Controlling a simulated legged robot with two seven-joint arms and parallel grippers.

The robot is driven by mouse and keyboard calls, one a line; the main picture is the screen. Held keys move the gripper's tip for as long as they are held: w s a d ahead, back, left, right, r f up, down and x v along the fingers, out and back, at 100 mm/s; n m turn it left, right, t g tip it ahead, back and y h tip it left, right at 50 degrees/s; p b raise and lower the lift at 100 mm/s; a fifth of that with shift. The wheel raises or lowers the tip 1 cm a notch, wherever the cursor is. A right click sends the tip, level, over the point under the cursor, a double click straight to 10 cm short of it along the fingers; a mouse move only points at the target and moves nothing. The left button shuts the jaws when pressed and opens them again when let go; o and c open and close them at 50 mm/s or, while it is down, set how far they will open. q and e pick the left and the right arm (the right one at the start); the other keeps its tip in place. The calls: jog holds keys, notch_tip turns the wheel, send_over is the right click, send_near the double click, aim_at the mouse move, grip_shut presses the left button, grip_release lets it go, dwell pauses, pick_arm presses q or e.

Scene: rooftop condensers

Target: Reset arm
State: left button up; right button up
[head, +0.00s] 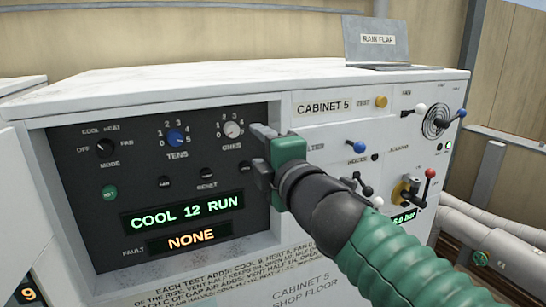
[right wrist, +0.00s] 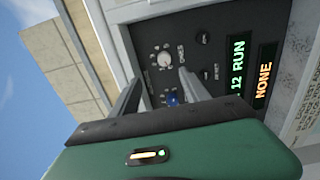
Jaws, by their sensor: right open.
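My right arm, with a green ribbed sleeve, reaches in from the lower right of the head view. Its right gripper (head: 259,152) is open and empty in front of the dark control panel's right edge. In the right wrist view, the spread fingers (right wrist: 160,80) point at the panel, near the white ONES knob (right wrist: 165,59) and blue TENS knob (right wrist: 172,98). Whether the fingertips touch the panel is unclear. The head view shows the ONES knob (head: 233,130) just left of the gripper and the RESET button (head: 206,174) farther left. My left gripper is not in view.
The Cabinet 5 panel (head: 90,172) shows COOL 12 RUN (head: 187,211) and fault NONE (head: 190,240). Levers stand to its right, including a red-knobbed one (head: 430,173). A raised BANK FLAP (head: 377,40) stands on the cabinet top. Pale pipes (head: 500,245) run at right.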

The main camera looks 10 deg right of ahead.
jog(key=s+d+f+m+g+h+b, duration=0.15)
jog(key=d+f+m, duration=0.25)
jog(key=f, duration=0.8)
jog(key=s+d+f+m+g+h+b, duration=0.1)
jog(key=d+f+m+g+h, duration=0.2)
jog(key=f, duration=0.8)
jog(key=s+d+f+m+g+h+b, duration=0.1)
jog(key=d+f+m+g, duration=0.3)
jog(key=f, duration=0.8)
jog(key=s+d+f+m+g+b, duration=0.1)
jog(key=s+d+f+m+g, duration=0.1)
jog(key=s+f+m, duration=0.3)
jog(key=s+d+f+m+g, duration=0.1)
jog(key=s+f+m+g, duration=0.3)
jog(key=s+f, duration=0.9)
notch_tip(320, 180, down, 4)
jog(key=shift+d+r+m+b, duration=0.15)
jog(key=shift+d+m+b, duration=0.25)
jog(key=shift+m, duration=0.5)
jog(key=shift+w, duration=0.1)
